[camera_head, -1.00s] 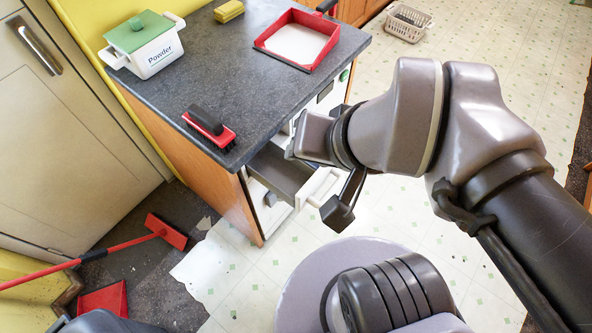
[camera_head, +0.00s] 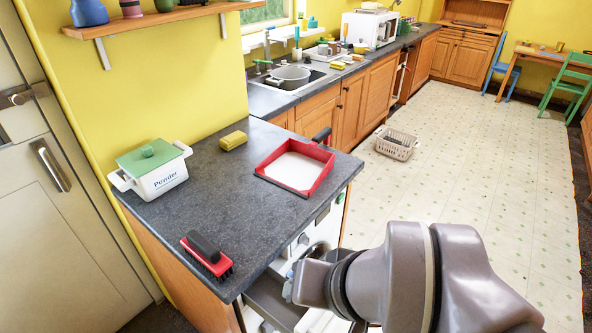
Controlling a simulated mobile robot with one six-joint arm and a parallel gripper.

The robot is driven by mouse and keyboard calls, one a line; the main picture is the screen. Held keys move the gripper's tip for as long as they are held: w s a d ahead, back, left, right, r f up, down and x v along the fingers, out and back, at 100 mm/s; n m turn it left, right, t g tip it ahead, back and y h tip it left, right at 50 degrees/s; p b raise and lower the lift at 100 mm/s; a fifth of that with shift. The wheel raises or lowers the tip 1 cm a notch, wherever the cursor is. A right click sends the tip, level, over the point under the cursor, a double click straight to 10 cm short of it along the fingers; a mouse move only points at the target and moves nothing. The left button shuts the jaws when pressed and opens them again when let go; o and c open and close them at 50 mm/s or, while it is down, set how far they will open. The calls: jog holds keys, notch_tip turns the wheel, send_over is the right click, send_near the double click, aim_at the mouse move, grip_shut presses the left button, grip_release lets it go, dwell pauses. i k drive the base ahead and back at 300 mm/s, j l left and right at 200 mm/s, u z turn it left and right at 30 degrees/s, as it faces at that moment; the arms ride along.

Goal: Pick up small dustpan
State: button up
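A small red dustpan (camera_head: 327,165) with a pale inside and a black handle lies on the dark countertop, near its right edge. The handle points away toward the back. My gripper (camera_head: 290,287) is at the lower middle, below and in front of the dustpan, beside the counter's front. My wrist and the frame's lower part hide most of its fingers, so its opening cannot be made out. It is well apart from the dustpan.
An open drawer (camera_head: 277,306) juts out below. A basket (camera_head: 397,144) stands on the otherwise open floor.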

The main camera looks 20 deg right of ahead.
aim_at(298, 168)
jog(key=i+l, duration=0.1)
jog(key=l, duration=0.3)
jog(key=i+l, duration=0.1)
jog(key=l, duration=0.3)
jog(key=i+l, duration=0.1)
jog(key=l, duration=0.3)
jog(key=i+l, duration=0.1)
jog(key=l, duration=0.3)
jog(key=i+l+u, duration=0.1)
jog(key=l, duration=0.3)
jog(key=i+l, duration=0.15)
jog(key=i, duration=0.45)
jog(key=i+l, duration=0.1)
jog(key=i, duration=0.55)
